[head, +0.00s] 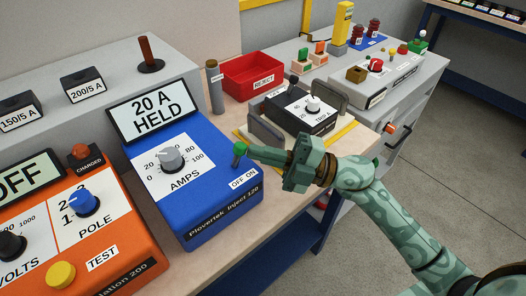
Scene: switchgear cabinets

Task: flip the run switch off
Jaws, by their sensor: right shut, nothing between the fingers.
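The run switch (239,149) is a small green-tipped lever on the right side of the blue injector box (200,206), above an "OFF ON" label (243,179). It looks tilted slightly to the right, toward the ON side. The box's display (153,109) reads "20 A HELD". My right gripper (256,154) is shut and empty. Its fingertips are just right of the lever, very near it; I cannot tell whether they touch. The lever's right edge is partly close against the fingertips. My left gripper is not in view.
The grey AMPS knob (171,159) stands left of the switch. An orange tester (105,228) is at the left. Behind are a grey cylinder (215,87), a red reject bin (252,77) and a black relay unit (300,110). Floor is free at the right.

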